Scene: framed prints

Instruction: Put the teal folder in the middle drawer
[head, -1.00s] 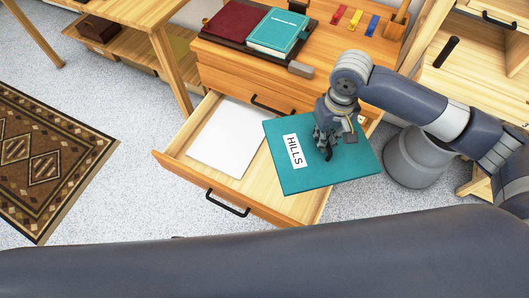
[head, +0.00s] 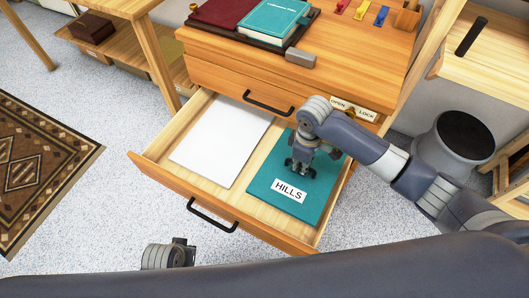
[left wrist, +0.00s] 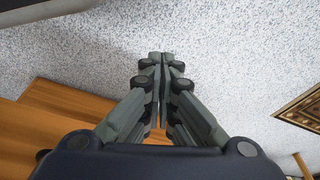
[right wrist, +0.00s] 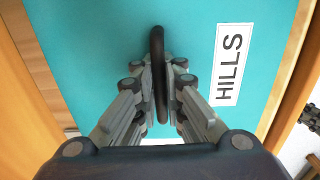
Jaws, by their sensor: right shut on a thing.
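The teal folder (head: 304,180), labelled HILLS, lies flat within the right half of the pulled-out wooden drawer (head: 262,213). I cannot tell whether it rests on the drawer bottom. My right gripper (head: 299,167) is above the folder, shut on its dark upright handle (right wrist: 158,75), which shows between the fingers in the right wrist view. The folder fills most of that view, with drawer walls at both sides. The open drawer sits below a closed drawer (head: 230,86). My left gripper (left wrist: 162,58) is shut and empty over the speckled floor, near a wooden front.
A white sheet or folder (head: 222,140) covers the drawer's left half. A teal book (head: 274,28) and a dark red one (head: 219,10) lie on a tray on the cabinet top. A grey bin (head: 455,145) stands at right. A patterned rug (head: 40,175) lies at left.

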